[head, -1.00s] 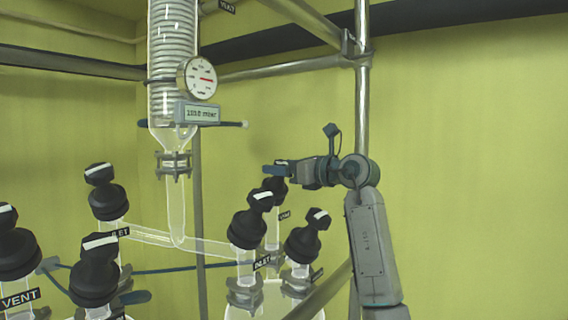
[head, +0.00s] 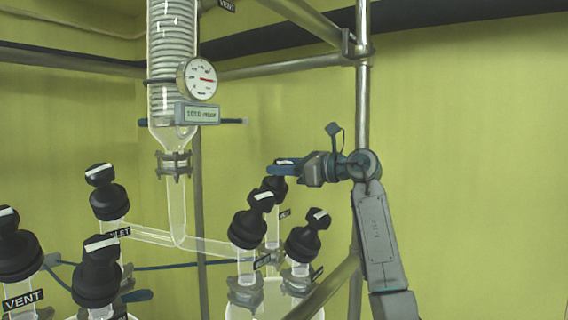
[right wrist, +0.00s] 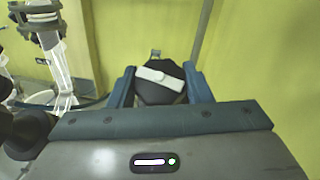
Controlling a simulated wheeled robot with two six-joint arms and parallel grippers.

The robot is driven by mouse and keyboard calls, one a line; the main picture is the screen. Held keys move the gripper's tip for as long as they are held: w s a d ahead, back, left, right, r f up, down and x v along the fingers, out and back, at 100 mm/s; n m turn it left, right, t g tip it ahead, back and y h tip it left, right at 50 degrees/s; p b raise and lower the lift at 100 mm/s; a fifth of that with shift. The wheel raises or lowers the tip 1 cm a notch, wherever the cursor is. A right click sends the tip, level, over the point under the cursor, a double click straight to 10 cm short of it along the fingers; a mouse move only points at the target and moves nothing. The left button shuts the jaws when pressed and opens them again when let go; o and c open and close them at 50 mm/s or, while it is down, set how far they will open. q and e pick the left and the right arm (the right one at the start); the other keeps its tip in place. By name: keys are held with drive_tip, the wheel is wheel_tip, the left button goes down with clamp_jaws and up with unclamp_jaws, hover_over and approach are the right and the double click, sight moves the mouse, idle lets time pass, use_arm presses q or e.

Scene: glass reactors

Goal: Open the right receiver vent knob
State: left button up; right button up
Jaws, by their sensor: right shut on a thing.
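The right receiver vent knob (head: 275,187) is a black knob at the back of the right-hand vessel's group of knobs, partly covered by my gripper and the knob in front. My right gripper (head: 272,169) reaches it from the right, its blue fingers at the knob's top. In the right wrist view the knob (right wrist: 160,82), black with a white bar on top, sits between the two blue fingers (right wrist: 160,88), which are shut on it. The white bar lies nearly crosswise there, slightly tilted. The label by the knob is too small to read. My left gripper is not in view.
Two more black knobs, one front left (head: 250,222) and one at right (head: 305,238), stand close below my gripper. A glass condenser (head: 172,70) with a gauge (head: 197,78) hangs at left. A metal post (head: 362,80) rises behind my right arm. Several black knobs stand at left.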

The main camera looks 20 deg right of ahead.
drive_tip(key=shift+n, duration=0.3)
drive_tip(key=o, duration=1)
